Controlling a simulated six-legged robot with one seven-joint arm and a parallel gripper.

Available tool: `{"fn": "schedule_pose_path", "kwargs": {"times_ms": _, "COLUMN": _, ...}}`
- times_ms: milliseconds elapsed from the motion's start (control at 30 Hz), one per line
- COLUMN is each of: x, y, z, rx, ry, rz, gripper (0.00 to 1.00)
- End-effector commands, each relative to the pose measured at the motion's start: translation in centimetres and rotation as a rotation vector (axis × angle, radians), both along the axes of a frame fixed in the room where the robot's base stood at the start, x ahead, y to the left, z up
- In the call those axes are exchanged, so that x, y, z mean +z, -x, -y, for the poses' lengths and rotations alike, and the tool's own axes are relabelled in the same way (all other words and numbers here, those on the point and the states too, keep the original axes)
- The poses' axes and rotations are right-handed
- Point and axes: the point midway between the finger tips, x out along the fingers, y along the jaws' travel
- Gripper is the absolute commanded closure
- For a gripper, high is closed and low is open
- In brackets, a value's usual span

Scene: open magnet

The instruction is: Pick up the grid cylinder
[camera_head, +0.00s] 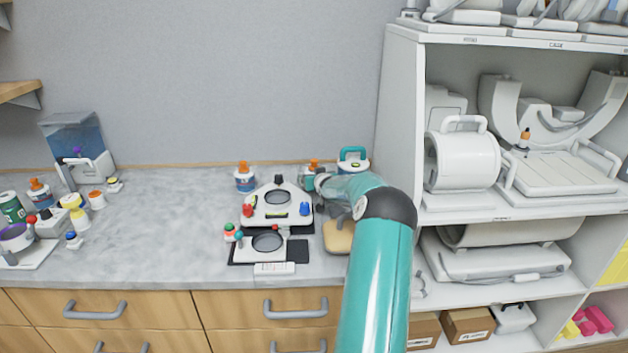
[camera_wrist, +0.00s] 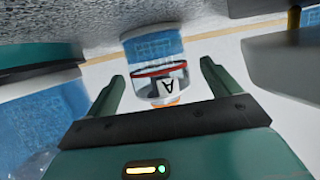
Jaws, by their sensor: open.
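The grid cylinder (camera_wrist: 155,55) is a small blue and white bottle with a grid pattern, a red ring, a letter A and an orange cap. It shows upside down in the wrist view, ahead of and between my gripper's fingers (camera_wrist: 163,72). The fingers are open and apart, and I see no contact with it. In the head view, it seems to be the orange-capped bottle (camera_head: 311,172) at the back of the counter. My arm's end is just right of it there and hides most of the gripper.
Another orange-capped bottle (camera_head: 245,178) stands left. A white instrument (camera_head: 278,204) sits in front, with a tan pad (camera_head: 338,238) beside it. A white shelf (camera_head: 400,110) borders the counter at right. The counter's left middle is clear.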

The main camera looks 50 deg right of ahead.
Motion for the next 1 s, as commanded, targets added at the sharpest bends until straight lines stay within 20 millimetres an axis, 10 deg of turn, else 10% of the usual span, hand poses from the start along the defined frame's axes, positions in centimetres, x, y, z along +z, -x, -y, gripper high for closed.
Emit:
{"fn": "schedule_pose_path", "kwargs": {"times_ms": 133, "x": 0.0, "y": 0.1, "z": 0.0, "rx": -0.002, "ry": 0.001, "rz": 0.000, "gripper": 0.12}}
{"fn": "schedule_pose_path", "kwargs": {"times_ms": 433, "x": 0.1, "y": 0.1, "z": 0.0, "rx": -0.002, "ry": 0.001, "rz": 0.000, "gripper": 0.69}}
{"fn": "schedule_pose_path", "kwargs": {"times_ms": 1000, "x": 2.9, "y": 0.1, "z": 0.1, "rx": -0.002, "ry": 0.005, "rz": 0.002, "gripper": 0.69}}
